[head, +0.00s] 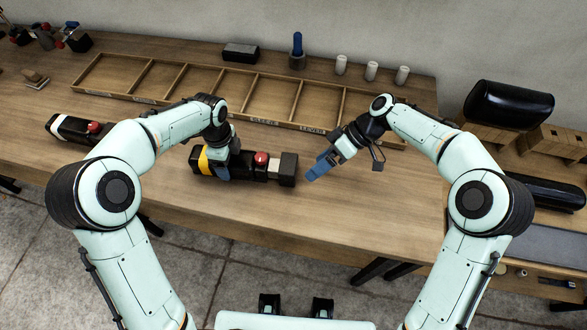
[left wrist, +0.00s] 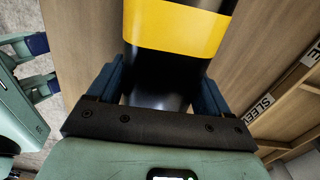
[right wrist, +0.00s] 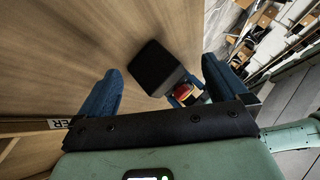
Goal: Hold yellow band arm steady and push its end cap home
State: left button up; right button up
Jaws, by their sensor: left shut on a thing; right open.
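The yellow band arm lies on the bench in the head view, a black bar with a yellow band (head: 203,160) near its left end and a red knob (head: 261,158) on top. Its black end cap (head: 289,168) is at the right end, with a narrower pale section beside it. My left gripper (head: 222,172) is shut on the black body beside the yellow band (left wrist: 175,28). My right gripper (head: 314,170) is open and empty, just right of the cap. In the right wrist view the cap (right wrist: 155,68) shows beyond and between its fingers, apart from them.
A second black arm (head: 70,128) with a red knob lies at the left. A divided wooden tray (head: 150,98) with labels runs along the back. White cylinders (head: 371,71) and a blue-handled tool (head: 298,47) stand behind it. The bench front at right is clear.

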aim_at(293, 171)
notch_tip(293, 171, up, 5)
jog(key=a+n+t+h, duration=0.3)
jog(key=n+t+h, duration=0.1)
jog(key=n, duration=0.1)
jog(key=x, duration=1.1)
jog(key=shift+a+f, duration=0.1)
jog(key=shift+a, duration=0.05)
